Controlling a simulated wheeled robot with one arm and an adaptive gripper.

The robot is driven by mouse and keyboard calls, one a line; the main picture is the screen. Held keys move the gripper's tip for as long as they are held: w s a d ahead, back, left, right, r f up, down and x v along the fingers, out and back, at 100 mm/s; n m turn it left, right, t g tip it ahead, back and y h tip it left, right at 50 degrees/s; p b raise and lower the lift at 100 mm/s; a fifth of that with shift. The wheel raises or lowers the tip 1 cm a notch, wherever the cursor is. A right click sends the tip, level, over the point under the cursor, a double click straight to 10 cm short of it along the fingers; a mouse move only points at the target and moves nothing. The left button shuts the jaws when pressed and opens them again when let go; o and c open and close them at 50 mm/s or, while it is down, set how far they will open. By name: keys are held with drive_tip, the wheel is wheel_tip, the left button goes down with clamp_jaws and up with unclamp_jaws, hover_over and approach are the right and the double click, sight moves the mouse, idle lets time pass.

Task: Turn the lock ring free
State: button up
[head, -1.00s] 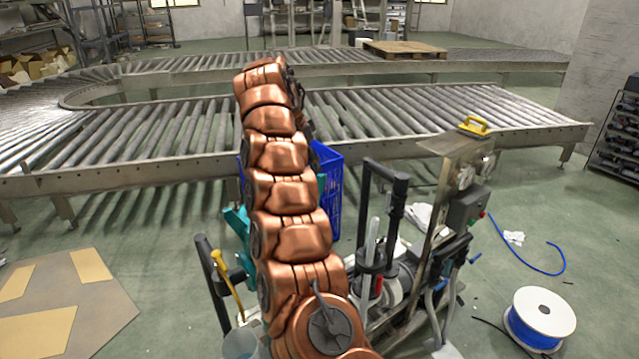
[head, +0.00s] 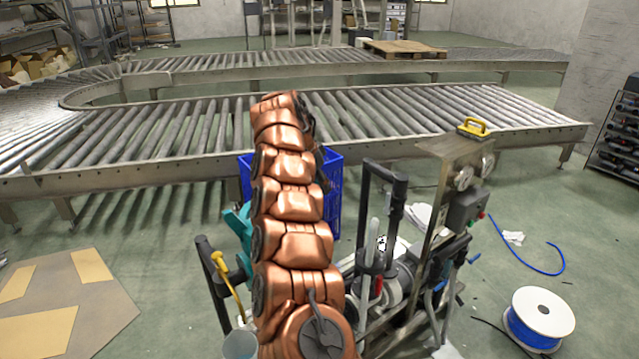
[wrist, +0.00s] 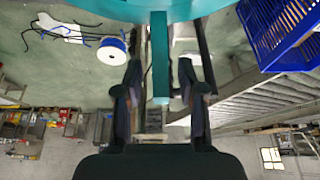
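In the wrist view my gripper (wrist: 160,92) has its two dark fingers spread apart. A teal bar (wrist: 159,58) runs down from a curved teal body (wrist: 190,8) at the top edge and shows between the fingers, with a gap on each side. I cannot tell how far it is from the fingertips. In the head view, teal parts (head: 237,222) show left of my copper arm, which hides the rest and my gripper. I cannot make out a lock ring for certain in either view.
A blue crate (head: 333,195) stands behind my arm; it also shows in the wrist view (wrist: 285,30). A metal cart (head: 440,230) with black handles stands close on the right. A roller conveyor (head: 420,125) crosses behind. A cable spool (head: 540,318) lies on the right floor.

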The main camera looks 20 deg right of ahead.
drive_tip(key=shift+f, duration=0.25)
drive_tip(key=shift+c, duration=0.3)
clamp_jaws()
